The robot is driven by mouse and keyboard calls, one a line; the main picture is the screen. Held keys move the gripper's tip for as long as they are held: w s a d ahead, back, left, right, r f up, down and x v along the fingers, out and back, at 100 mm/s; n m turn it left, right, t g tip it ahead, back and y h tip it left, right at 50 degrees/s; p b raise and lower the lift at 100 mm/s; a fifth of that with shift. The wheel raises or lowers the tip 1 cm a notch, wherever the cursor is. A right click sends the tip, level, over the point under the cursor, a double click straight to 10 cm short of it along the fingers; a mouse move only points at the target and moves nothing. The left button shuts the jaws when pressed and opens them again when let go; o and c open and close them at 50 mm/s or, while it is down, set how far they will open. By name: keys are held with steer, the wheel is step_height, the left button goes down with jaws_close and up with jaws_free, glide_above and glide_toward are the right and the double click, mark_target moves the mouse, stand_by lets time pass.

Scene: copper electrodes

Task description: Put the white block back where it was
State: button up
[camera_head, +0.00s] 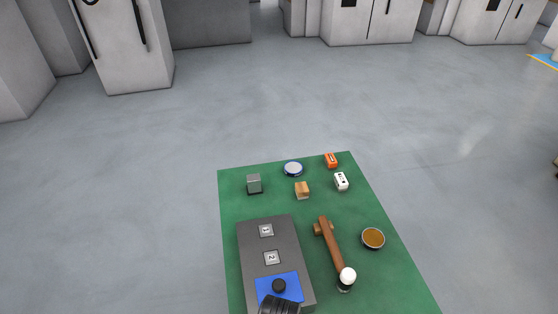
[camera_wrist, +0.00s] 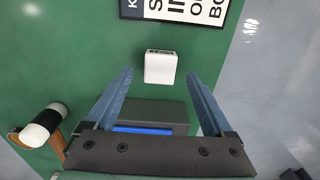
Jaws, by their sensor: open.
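A white block (camera_wrist: 160,68) with small dark marks along its upper edge sits on the green surface in the wrist view. My gripper (camera_wrist: 160,76) is open, with its blue fingers on either side of the block in the picture. Green gaps show between the block and both fingertips; I cannot tell their height above the surface. The grey box (camera_wrist: 172,111) with a blue panel lies just below the block in that view. In the head view, the grey box (camera_head: 253,248) carries plates marked 1 and 2, and a white piece with black dots (camera_head: 341,182) stands farther back.
A lettered sign (camera_wrist: 180,8) lies above the block.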

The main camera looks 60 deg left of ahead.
step_height(320, 180, up, 9)
steer(key=w+a+r+m+t+y, duration=0.2)
steer(key=w+r+t, duration=0.2)
steer(key=w+r, duration=0.45)
steer(key=w+a+r+m+t+y, duration=0.1)
steer(key=w+r+m+t+y, duration=0.15)
steer(key=w+r, duration=0.55)
steer(key=w+d+r+m+t, duration=0.35)
steer(key=w+r+t, duration=0.4)
steer(key=r, duration=0.65)
steer(key=w+d+r+m+t+h, duration=0.1)
steer(key=d+r+t, duration=0.25)
steer(key=r, duration=0.45)
steer(key=d+r+m+t, duration=0.1)
steer(key=d+r+t, duration=0.1)
steer(key=d+r, duration=0.45)
steer(key=s+d+r+m+t+h, duration=0.1)
steer(key=s+d+r+t, duration=0.1)
steer(key=r, duration=0.4)
steer(key=s+d+r+m+t+h, duration=0.1)
steer(key=s+d+r+t, duration=0.2)
steer(key=r, duration=0.4)
steer(key=s+d+r+m+t+h, duration=0.1)
steer(key=s+d+r+t+h, duration=0.1)
steer(key=s+r, duration=0.3)
step_height(320, 180, up, 2)
steer(key=shift+d+r+m+t, duration=0.15)
steer(key=shift+r+m+t, duration=0.1)
steer(key=shift+m+t, duration=0.2)
steer(key=shift+s, duration=0.1)
